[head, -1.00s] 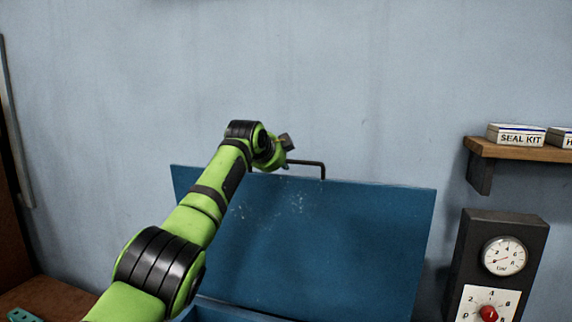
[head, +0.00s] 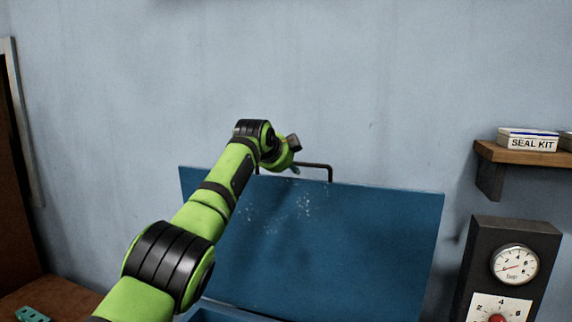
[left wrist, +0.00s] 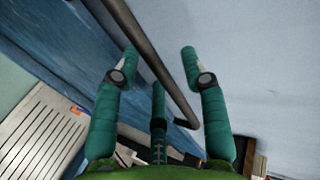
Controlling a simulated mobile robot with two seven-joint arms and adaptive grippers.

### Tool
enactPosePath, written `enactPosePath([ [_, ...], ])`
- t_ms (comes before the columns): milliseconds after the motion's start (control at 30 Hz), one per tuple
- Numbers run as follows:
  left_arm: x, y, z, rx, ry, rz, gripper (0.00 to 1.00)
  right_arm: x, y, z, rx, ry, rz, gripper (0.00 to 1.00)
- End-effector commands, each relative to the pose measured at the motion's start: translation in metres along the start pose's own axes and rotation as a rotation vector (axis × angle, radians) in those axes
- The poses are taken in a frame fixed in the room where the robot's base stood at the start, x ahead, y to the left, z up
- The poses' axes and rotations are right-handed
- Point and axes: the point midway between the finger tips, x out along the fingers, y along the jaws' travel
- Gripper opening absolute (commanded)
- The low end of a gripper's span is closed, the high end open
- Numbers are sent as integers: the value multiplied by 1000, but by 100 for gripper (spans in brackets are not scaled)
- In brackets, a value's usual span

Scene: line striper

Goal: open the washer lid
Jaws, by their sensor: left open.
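The washer lid (head: 330,235) is a blue panel that stands raised and tilted up in the head view. A dark bar handle (head: 318,165) sticks up from its top edge. My left gripper (head: 291,158) is at the left part of the handle, partly hidden behind my own wrist. In the left wrist view, the open green fingers of the left gripper (left wrist: 160,54) stand on both sides of the handle bar (left wrist: 152,58), with gaps to it. The lid's blue face (left wrist: 75,50) shows at left there. My right gripper is not in view.
A dark control box with a gauge (head: 514,265) and a red knob stands right of the lid. A wooden shelf (head: 520,153) with a seal kit box (head: 528,140) is on the wall above it. A slatted light surface (left wrist: 40,130) lies below in the left wrist view.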

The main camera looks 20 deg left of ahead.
Motion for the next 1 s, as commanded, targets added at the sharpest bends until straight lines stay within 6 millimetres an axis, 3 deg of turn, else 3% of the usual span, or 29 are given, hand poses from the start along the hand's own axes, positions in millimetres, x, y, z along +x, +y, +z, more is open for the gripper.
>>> enactPosePath([
  [467, -22, 0, 1, 2, -1, -3, 44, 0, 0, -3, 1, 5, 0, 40],
  [1000, -100, 0, 0, 1, -1, -3, 44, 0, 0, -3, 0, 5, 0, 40],
])
